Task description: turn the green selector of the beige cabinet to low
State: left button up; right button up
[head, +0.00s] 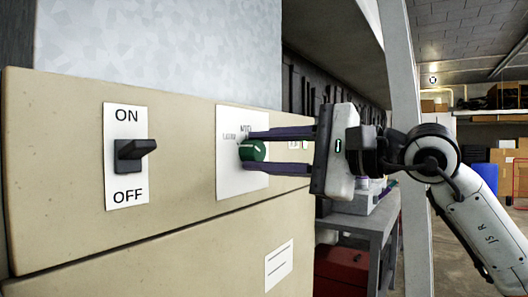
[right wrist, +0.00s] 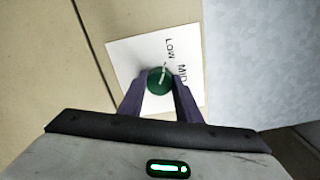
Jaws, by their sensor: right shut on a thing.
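The green selector (head: 253,150) is a round knob on a white label plate (head: 230,180) on the front of the beige cabinet (head: 70,215). My right gripper (head: 250,151) reaches in from the right, its two dark fingers shut on the knob from above and below. In the right wrist view, the knob (right wrist: 159,82) sits between the fingertips. Its white mark points roughly toward the word LOW, with MID to the right of that. The fingers partly hide the plate's other lettering. My left gripper is out of view.
An ON/OFF switch (head: 133,154) with a dark lever sticks out left of the selector plate. A small white label (head: 279,264) is on the lower panel. A grey post (head: 408,120) and a grey bench (head: 385,219) stand behind my right arm.

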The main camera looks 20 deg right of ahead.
jog(key=o, duration=1.1)
jog(key=shift+c, duration=0.2)
pick_arm(q)
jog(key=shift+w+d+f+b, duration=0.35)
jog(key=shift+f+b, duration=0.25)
jog(key=shift+b, duration=0.65)
pick_arm(e)
jog(key=v, duration=1)
jog(key=shift+s, duration=0.15)
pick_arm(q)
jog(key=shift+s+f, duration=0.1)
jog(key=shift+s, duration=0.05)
pick_arm(e)
jog(key=shift+d, duration=0.1)
